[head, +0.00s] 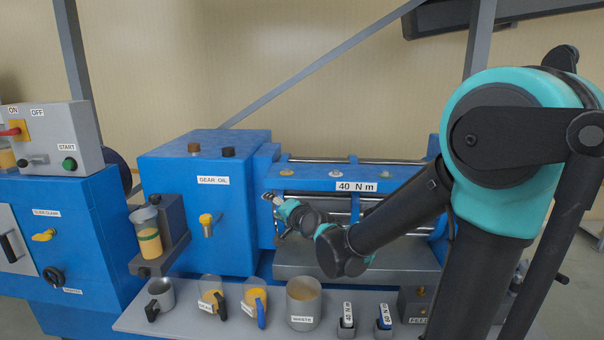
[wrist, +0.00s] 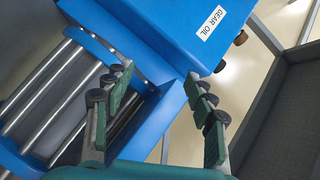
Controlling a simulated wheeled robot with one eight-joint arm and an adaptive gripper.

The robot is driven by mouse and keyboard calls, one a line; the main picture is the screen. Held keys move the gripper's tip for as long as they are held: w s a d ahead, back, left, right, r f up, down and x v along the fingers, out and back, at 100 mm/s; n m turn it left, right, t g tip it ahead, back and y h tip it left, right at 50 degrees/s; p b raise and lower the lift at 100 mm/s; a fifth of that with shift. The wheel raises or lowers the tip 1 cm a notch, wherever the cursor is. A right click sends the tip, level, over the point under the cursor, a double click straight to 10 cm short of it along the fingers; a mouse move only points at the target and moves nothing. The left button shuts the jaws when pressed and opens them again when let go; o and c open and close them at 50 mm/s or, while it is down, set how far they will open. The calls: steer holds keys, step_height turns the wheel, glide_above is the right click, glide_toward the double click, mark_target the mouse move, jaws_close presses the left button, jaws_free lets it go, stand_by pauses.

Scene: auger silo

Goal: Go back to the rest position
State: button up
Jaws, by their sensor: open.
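My gripper (head: 274,203) is in front of the blue machine, just right of the gear oil box (head: 200,225) and below the 40 N m label. In the wrist view my gripper (wrist: 160,90) has its two fingers spread wide with nothing between them. Behind the fingers the wrist view shows the gear oil box's labelled face (wrist: 205,35) and several steel bars (wrist: 45,100) at the left. My arm reaches in from the right of the head view and covers part of the machine's right side.
A grey shelf (head: 260,327) in front holds a metal mug (head: 160,298), two jugs of yellow liquid, a waste container (head: 303,305) and two labelled tools. A cup (head: 147,236) of amber liquid sits in a side holder. A control box (head: 60,138) stands at the left.

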steer(key=s+d+f+n+g+h, duration=0.3)
steer(key=s+d+f+g+h, duration=0.1)
steer(key=s+d+f, duration=0.6)
steer(key=s+d+f+n+g+h, duration=0.3)
steer(key=s+d+f, duration=0.7)
steer(key=s+d, duration=0.4)
steer(key=d+g+h, duration=0.1)
steer(key=d+g, duration=0.1)
steer(key=d, duration=0.1)
steer(key=shift+d+f, duration=0.25)
steer(key=shift+f, duration=0.05)
